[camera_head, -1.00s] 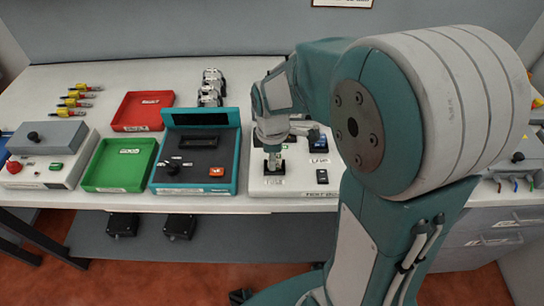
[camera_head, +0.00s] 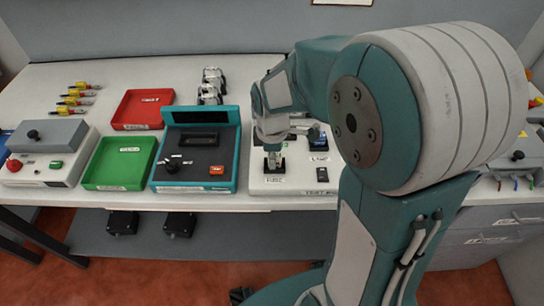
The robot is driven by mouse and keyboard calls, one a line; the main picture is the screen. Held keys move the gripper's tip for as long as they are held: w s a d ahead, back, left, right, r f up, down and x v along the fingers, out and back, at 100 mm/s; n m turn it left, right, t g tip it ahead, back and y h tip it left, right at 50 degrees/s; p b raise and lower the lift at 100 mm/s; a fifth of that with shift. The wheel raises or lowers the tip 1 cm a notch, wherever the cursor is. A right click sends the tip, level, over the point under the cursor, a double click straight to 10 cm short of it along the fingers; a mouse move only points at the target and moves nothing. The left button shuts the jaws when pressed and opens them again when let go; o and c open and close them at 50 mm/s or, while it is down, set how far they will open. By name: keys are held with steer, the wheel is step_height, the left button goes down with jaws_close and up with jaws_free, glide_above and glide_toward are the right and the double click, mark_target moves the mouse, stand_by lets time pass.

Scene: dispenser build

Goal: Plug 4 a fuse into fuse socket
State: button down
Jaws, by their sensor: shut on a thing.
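My gripper (camera_head: 273,148) points down over the white panel (camera_head: 258,184) in the middle of the table. Its tip is directly above a small black square socket (camera_head: 274,165) with a label in front of it. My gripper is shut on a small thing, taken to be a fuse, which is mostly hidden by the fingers. I cannot tell whether it is seated in the socket or just touching it. Other dark and blue parts sit on the panel behind and to the right, partly covered by my arm.
A teal-framed dark console (camera_head: 190,172) stands just left of the panel. Green (camera_head: 120,186) and red (camera_head: 140,126) trays and a grey switch box (camera_head: 30,172) lie farther left. Several yellow-and-red parts (camera_head: 74,101) and white-and-black parts (camera_head: 210,88) lie at the back.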

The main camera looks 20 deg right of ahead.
steer(key=shift+s+f, duration=0.2)
steer(key=shift+f, duration=0.2)
stand_by(0.5)
steer(key=shift+c, duration=2.3)
jaws_free()
steer(key=shift+w, duration=0.1)
steer(key=o, duration=0.5)
steer(key=shift+c, duration=0.2)
steer(key=shift+w, duration=0.1)
steer(key=shift+r, duration=0.2)
steer(key=shift+r, duration=3.4)
